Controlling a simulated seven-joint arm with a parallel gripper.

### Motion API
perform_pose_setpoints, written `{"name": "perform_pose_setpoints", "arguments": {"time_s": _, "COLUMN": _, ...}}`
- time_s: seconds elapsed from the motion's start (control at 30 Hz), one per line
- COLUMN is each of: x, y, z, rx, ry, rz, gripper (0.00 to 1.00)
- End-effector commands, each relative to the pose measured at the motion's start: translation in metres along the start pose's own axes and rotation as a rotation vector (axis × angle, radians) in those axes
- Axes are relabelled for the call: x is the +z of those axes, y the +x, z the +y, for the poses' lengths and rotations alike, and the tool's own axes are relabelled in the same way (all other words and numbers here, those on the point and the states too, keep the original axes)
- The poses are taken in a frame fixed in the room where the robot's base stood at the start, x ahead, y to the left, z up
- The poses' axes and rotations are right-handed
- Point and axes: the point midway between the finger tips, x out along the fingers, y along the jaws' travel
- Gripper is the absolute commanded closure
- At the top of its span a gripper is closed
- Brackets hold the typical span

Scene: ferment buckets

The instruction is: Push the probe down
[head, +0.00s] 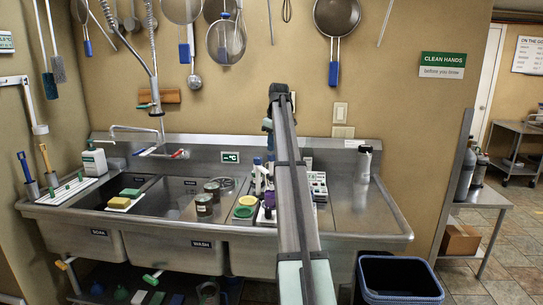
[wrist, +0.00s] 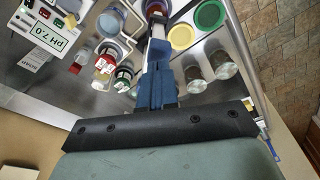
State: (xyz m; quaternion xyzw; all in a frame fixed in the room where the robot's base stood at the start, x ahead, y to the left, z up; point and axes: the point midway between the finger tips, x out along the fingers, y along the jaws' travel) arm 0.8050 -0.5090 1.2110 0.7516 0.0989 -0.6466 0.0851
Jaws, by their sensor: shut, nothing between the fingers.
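In the wrist view, my gripper (wrist: 158,48) has its blue fingers together and holds nothing. Just beyond the fingertips is a slim pale shaft with a dark top (wrist: 155,9), which looks like the probe; I cannot tell whether the fingers touch it. A white pH meter (wrist: 42,32) reading "pH 7.0" lies at the upper left. In the head view, my arm crosses the middle of the sink unit and hides the gripper and part of the instrument area. Upright blue-and-white pieces (head: 257,172) stand just left of the arm.
Small bottles with red (wrist: 103,66) and green (wrist: 124,76) labels stand left of the fingers. Two glass jars (wrist: 195,78) stand to the right, near yellow (wrist: 181,36) and green (wrist: 209,14) discs.

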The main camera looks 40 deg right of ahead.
Motion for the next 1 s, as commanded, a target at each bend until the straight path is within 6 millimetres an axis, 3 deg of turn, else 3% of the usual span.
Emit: {"name": "perform_pose_setpoints", "arguments": {"time_s": 1.0, "x": 0.004, "y": 0.023, "z": 0.000, "rx": 0.000, "ry": 0.000, "rz": 0.000, "gripper": 1.00}}
